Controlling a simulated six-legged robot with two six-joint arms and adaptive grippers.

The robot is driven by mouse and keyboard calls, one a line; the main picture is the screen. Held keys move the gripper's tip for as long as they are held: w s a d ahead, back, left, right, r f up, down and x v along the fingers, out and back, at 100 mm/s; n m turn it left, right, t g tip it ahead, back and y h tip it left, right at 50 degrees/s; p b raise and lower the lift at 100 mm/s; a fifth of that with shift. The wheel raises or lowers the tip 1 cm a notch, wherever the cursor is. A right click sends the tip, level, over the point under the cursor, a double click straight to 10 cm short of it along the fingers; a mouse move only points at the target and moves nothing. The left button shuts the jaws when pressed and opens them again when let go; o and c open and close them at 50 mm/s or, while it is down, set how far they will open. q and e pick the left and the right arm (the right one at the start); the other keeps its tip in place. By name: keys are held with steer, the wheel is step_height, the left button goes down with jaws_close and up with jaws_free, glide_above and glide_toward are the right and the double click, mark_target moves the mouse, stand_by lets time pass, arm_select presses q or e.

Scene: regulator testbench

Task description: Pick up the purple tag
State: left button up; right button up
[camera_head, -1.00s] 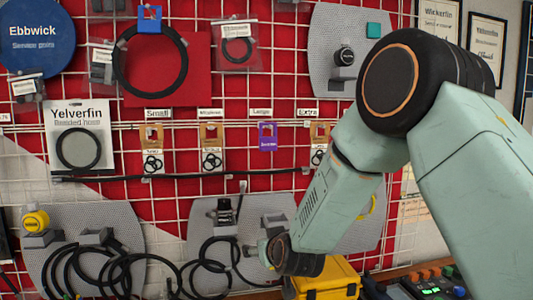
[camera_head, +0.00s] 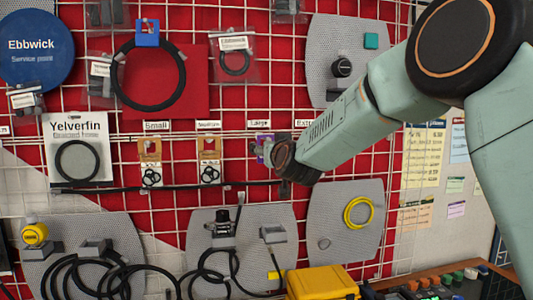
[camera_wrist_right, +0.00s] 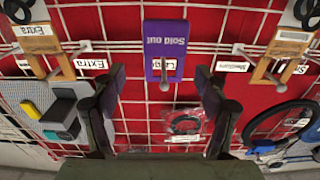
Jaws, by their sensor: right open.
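The purple tag (camera_wrist_right: 166,42), printed "Sold out", hangs on the wire grid at the peg with the "Large" label. It shows upside down in the wrist view. In the head view the purple tag (camera_head: 261,145) is mostly hidden behind my right gripper (camera_head: 272,153). In the wrist view my right gripper (camera_wrist_right: 163,88) is open and empty, with one finger on each side of the tag's line. The tag lies beyond the fingertips, and I cannot tell the exact gap. My left gripper is not in view.
Gold hangers with black rings (camera_head: 151,160) (camera_head: 209,160) hang left of the tag. In the wrist view, gold hangers (camera_wrist_right: 45,50) (camera_wrist_right: 278,55) flank it. A bagged ring (camera_wrist_right: 185,123) hangs above its row. A yellow case (camera_head: 322,282) stands below.

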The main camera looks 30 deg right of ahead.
steer(key=x, duration=0.1)
steer(key=p+x, duration=0.1)
steer(key=x, duration=0.1)
steer(key=p+x, duration=0.1)
steer(key=shift+w+a+f, duration=0.2)
steer(key=shift+a, duration=0.05)
steer(key=shift+w+d+f, duration=0.1)
steer(key=shift+w+d, duration=0.05)
steer(key=shift+c, duration=0.6)
steer(key=shift+s+a+r, duration=0.2)
steer(key=shift+s, duration=0.05)
steer(key=shift+c, duration=1.4)
steer(key=shift+w+d+f, duration=0.1)
steer(key=shift+w+f, duration=0.1)
steer(key=c, duration=0.6)
steer(key=shift+s+r, duration=0.1)
steer(key=shift+s, duration=0.05)
steer(key=shift+c, duration=0.8)
